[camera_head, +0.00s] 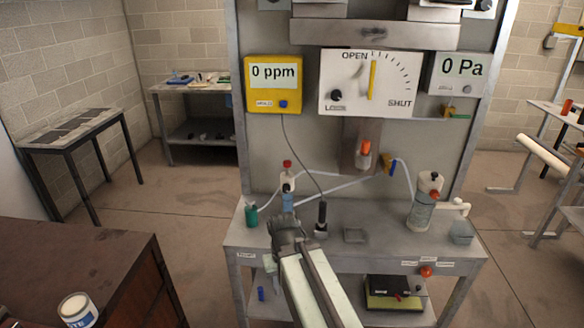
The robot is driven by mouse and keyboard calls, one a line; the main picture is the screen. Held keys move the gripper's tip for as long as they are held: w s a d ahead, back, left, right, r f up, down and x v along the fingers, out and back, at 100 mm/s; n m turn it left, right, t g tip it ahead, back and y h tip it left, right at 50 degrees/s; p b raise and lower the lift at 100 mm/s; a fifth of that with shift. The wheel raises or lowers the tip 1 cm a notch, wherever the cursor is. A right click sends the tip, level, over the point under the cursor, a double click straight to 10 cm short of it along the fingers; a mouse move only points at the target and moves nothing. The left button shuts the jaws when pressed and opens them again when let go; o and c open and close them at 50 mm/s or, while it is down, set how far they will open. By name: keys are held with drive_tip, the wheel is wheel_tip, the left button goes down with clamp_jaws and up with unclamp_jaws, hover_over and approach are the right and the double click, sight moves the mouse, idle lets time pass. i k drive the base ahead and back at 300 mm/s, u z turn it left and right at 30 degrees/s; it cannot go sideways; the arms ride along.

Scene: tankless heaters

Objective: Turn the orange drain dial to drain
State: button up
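An orange round dial (426,271) sits on the front edge of the grey workbench (345,257), right of centre, with small white labels beside and above it; their text is too small to read. Its pointing direction cannot be made out. My arm reaches up from the bottom centre. My gripper (286,226) is over the left part of the bench top, well left of the dial and not touching it. My gripper is seen from behind, so its fingertips and opening are hidden.
A blue-and-white bottle (288,200), a green container (251,215) and a black probe (322,218) stand near my gripper. A clear bottle (421,212) stands at bench right. The back panel carries a yellow meter (273,100) and a lever plate (335,100).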

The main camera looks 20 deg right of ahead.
sight(426, 272)
drive_tip(key=k, duration=1.05)
drive_tip(key=z, duration=0.65)
drive_tip(key=i, duration=1.3)
drive_tip(key=z, duration=0.45)
drive_tip(key=k, duration=0.9)
drive_tip(key=z, duration=0.2)
drive_tip(key=i, duration=0.95)
drive_tip(key=u, duration=0.05)
